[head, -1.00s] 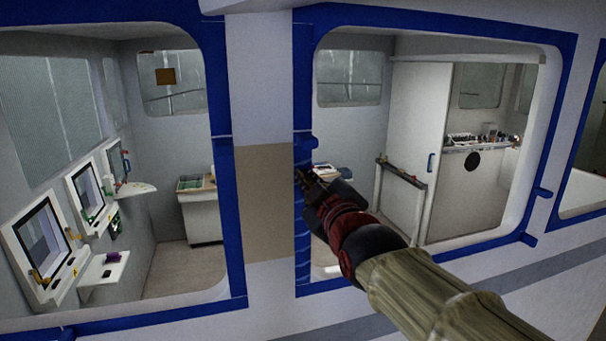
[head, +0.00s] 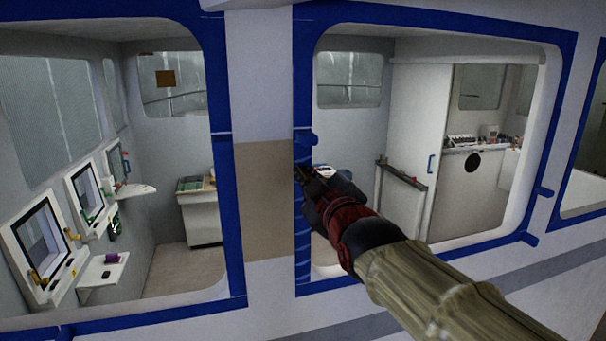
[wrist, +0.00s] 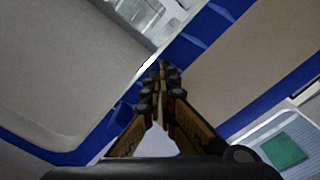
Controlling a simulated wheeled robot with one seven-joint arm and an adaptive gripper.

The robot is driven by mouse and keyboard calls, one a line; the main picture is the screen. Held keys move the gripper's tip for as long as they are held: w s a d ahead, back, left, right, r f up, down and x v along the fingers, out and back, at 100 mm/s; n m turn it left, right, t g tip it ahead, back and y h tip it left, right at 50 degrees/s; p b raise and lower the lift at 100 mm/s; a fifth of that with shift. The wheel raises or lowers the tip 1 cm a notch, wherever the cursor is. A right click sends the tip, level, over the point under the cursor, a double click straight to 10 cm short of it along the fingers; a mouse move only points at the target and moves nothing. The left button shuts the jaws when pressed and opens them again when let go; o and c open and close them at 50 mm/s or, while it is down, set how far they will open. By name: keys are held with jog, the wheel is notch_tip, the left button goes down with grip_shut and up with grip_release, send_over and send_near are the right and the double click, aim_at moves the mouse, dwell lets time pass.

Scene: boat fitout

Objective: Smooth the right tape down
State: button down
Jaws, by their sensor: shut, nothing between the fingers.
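Blue tape (head: 303,60) runs around the right window. Its left strip lies along the edge of the pillar and looks creased beside my gripper, with a small tab (head: 305,137) standing out above. A second blue tape (head: 222,135) borders the left window. My gripper (head: 299,176) is shut and empty, its tips at the right window's left strip, about halfway down. In the wrist view the shut fingertips (wrist: 161,70) lie over the blue tape (wrist: 195,50). I cannot tell whether they touch it. My fingers and wrist hide part of the strip.
Through the windows I see wall screens (head: 42,240), a white cabinet (head: 200,215) and a counter (head: 470,150).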

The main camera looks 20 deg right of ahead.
aim_at(303, 225)
jog(key=shift+f, duration=0.1)
dwell(0.3)
notch_tip(303, 225, down, 3)
jog(key=b, duration=0.4)
jog(key=shift+w, duration=0.1)
jog(key=shift+w+f+b, duration=0.1)
jog(key=shift+f+b, duration=1.6)
jog(key=shift+b, duration=0.5)
jog(key=shift+b, duration=0.5)
jog(key=shift+f+b, duration=1.6)
jog(key=shift+b, duration=0.45)
jog(key=shift+f, duration=0.1)
notch_tip(303, 225, down, 3)
jog(key=b, duration=0.4)
